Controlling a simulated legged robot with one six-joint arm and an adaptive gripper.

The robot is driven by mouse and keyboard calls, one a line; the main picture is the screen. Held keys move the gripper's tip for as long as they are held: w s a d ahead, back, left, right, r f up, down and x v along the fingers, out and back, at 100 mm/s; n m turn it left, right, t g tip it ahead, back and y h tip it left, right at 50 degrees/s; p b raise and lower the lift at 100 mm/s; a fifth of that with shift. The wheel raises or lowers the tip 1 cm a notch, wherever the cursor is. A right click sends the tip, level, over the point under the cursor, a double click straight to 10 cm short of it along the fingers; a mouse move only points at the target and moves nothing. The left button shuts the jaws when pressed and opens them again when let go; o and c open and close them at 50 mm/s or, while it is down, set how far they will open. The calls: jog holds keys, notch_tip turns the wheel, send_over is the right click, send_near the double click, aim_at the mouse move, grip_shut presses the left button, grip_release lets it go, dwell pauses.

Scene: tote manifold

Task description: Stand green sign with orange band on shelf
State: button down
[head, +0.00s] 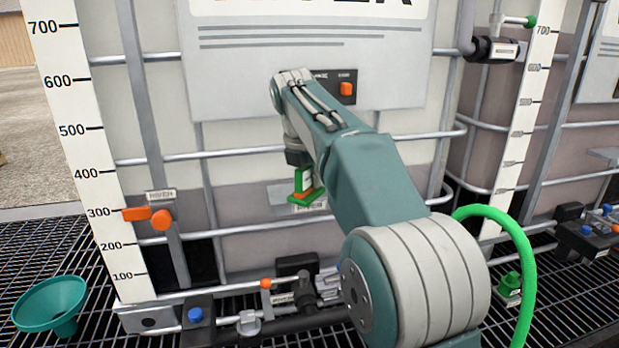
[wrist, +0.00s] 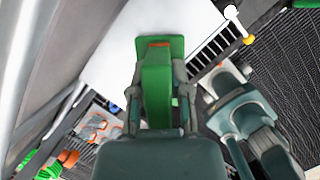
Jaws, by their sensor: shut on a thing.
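The green sign with an orange band (head: 307,193) is upright below my gripper (head: 301,163), in front of the middle tote, in the head view. In the wrist view my gripper (wrist: 158,97) is shut on the green sign (wrist: 157,80), with one finger on each side. The orange band shows at its far end. A pale shelf (head: 281,194) on the tote front is behind and around the sign. I cannot tell whether the sign's base touches it. A bright white surface (wrist: 112,50) lies beyond the sign in the wrist view.
Metal cage bars (head: 240,150) cross the tote front. An orange-handled gauge marker (head: 161,220) is at left, and valves and pipes (head: 304,291) are below. A teal funnel (head: 51,299) stands on the grating at left. A green hose (head: 521,240) arches at right.

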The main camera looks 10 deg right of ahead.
jog(key=c, duration=0.6)
grip_release()
jog(key=v, duration=1.1)
jog(key=shift+w+r, duration=0.1)
jog(key=shift+r, duration=0.4)
